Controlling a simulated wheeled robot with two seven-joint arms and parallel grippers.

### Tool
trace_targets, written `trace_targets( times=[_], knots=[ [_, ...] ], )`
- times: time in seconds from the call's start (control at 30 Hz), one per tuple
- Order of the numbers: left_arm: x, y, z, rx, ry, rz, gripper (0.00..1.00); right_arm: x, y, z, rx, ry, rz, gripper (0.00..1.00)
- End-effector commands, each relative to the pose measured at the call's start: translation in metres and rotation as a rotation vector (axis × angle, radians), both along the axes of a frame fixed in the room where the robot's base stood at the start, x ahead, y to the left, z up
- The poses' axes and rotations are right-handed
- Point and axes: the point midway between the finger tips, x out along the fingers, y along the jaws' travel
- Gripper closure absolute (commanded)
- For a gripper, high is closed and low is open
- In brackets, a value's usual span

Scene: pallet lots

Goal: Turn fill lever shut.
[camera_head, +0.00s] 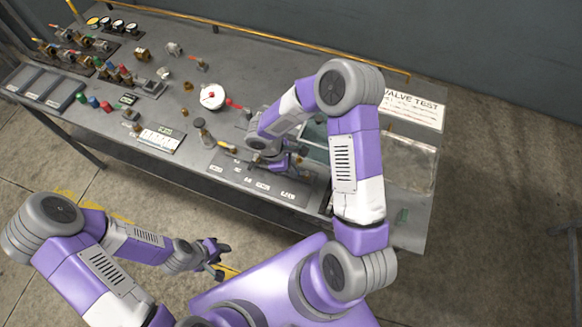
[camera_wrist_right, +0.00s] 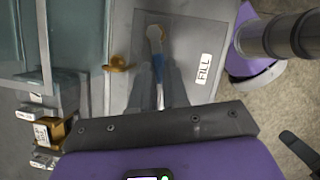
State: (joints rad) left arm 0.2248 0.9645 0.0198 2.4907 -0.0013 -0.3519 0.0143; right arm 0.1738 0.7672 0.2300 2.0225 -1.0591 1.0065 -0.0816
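The fill lever (camera_wrist_right: 157,72) has a blue grip and a pale, brownish end. In the right wrist view it lies between the two grey fingers of my right gripper (camera_wrist_right: 158,82). The fingers are close on both sides of it; I cannot tell whether they press on it. A white FILL label (camera_wrist_right: 203,69) is on the grey panel to its right. In the head view my right gripper (camera_head: 290,163) is low over the labelled panel (camera_head: 225,172) at the bench's front edge, and my arm hides the lever. My left gripper (camera_head: 221,259) is open and empty, in front of the bench.
A brass fitting (camera_wrist_right: 119,64) stands left of the lever. A clear tank (camera_head: 408,165) is at the bench's right, near the VALVE TEST sign (camera_head: 412,108). A white gauge (camera_head: 213,96) and a red-handled valve (camera_head: 237,105) stand behind the panel. Several valves crowd the far left.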

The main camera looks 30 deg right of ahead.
Motion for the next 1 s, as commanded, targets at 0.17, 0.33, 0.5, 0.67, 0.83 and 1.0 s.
trace_targets(
  times=[0.17,0.33,0.5,0.67,0.83,1.0],
  knots=[
    [0.000,0.000,0.000,0.000,0.000,0.000,0.60,0.000,0.000,0.000,-0.001,-0.001,-0.005,1.00],
    [0.000,0.000,-0.008,0.000,0.000,0.000,0.60,0.006,-0.004,-0.002,-0.002,-0.003,-0.111,1.00],
    [0.000,0.000,-0.015,0.000,0.000,0.000,0.60,0.011,-0.009,-0.001,-0.001,-0.002,-0.266,1.00],
    [0.000,0.000,-0.016,0.000,0.000,0.000,0.60,0.013,-0.011,0.000,0.000,-0.001,-0.331,1.00],
    [0.000,0.000,-0.015,0.000,0.000,0.000,0.60,0.013,-0.011,0.000,0.000,-0.001,-0.334,1.00],
    [0.000,0.000,-0.015,0.000,0.000,0.000,0.60,0.013,-0.011,0.000,0.001,-0.001,-0.333,0.74]
  ],
)
